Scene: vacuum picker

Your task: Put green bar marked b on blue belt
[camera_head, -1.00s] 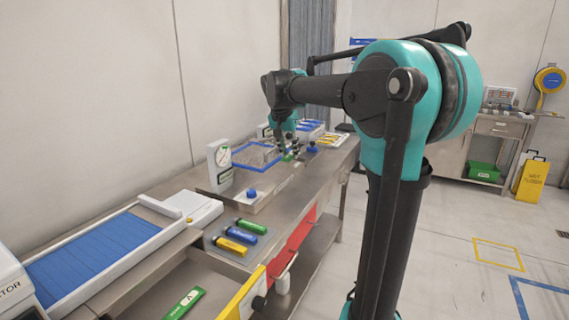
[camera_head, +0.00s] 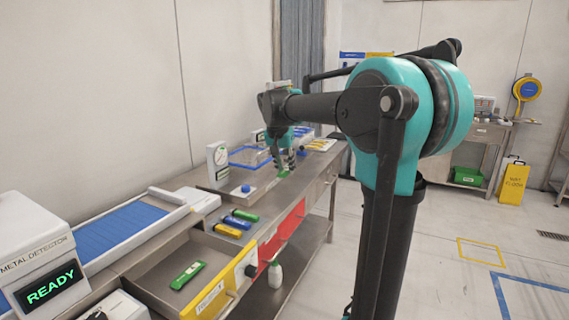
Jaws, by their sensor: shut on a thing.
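My gripper (camera_head: 285,162) is at the far part of the steel bench, pointing down and shut on a small green bar (camera_head: 283,174). Its marking is too small to read, and I cannot tell whether it touches the bench top. The blue belt (camera_head: 125,228) lies in a white-framed conveyor at the left, well apart from my gripper. Another green bar (camera_head: 187,275) with a white label lies in the open drawer. A third green bar (camera_head: 245,215) lies on a grey pad beside a blue and a yellow bar.
A metal detector (camera_head: 38,262) reading READY stands at the belt's near end. A white dial gauge (camera_head: 218,165), a blue button (camera_head: 245,188) and a blue-rimmed tray (camera_head: 237,162) stand along the bench. The yellow-fronted drawer (camera_head: 220,288) juts out.

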